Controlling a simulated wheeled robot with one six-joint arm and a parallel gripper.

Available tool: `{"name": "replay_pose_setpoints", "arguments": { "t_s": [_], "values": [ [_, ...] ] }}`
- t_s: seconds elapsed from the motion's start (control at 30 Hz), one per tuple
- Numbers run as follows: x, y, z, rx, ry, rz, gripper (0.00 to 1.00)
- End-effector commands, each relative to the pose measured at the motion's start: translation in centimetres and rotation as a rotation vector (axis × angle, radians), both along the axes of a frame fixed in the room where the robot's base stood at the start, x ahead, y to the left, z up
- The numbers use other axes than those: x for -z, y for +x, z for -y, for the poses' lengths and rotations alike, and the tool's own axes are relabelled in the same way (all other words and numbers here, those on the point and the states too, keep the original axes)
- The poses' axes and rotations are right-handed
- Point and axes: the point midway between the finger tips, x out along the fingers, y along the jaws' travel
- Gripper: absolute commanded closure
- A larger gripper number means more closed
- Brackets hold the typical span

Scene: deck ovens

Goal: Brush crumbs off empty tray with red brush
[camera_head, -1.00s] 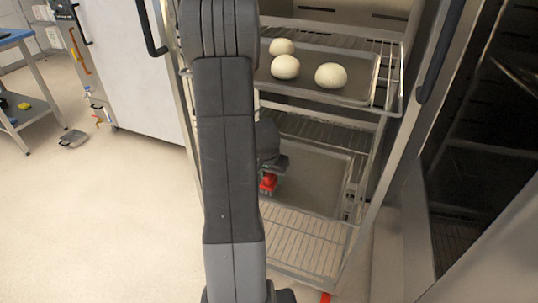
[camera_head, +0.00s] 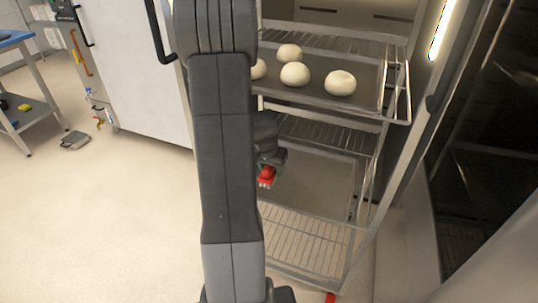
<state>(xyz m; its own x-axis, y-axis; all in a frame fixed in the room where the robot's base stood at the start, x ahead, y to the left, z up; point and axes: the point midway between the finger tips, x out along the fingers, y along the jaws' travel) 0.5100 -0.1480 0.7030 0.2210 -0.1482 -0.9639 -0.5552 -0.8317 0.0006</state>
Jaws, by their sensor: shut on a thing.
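The red brush (camera_head: 266,176) is in my gripper (camera_head: 269,163), which is shut on it. The gripper is partly hidden behind my own arm, so its fingers show only in part. The brush is over the left part of the empty tray (camera_head: 325,190), a flat grey tray on a lower level of the rack. I cannot tell whether the bristles touch the tray. The tray's left side is hidden by my arm. No crumbs can be made out at this size.
Above, a tray (camera_head: 370,98) holds several white dough balls (camera_head: 295,74). Wire shelves (camera_head: 300,240) lie above and below the empty tray. The rack's upright posts and a dark glass door (camera_head: 490,170) stand at right. Open floor (camera_head: 100,220) lies at left.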

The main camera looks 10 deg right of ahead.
Motion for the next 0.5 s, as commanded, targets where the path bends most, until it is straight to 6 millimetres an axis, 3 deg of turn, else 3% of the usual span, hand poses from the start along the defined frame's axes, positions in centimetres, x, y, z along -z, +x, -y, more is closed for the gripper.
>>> {"name": "replay_pose_setpoints", "arguments": {
  "t_s": [0.3, 0.5],
  "values": [
    [-3.3, 0.1, 0.2, -0.002, -0.001, 0.002, 0.78],
    [-4.2, 0.1, 0.2, -0.003, 0.0, 0.001, 0.78]
  ]
}}
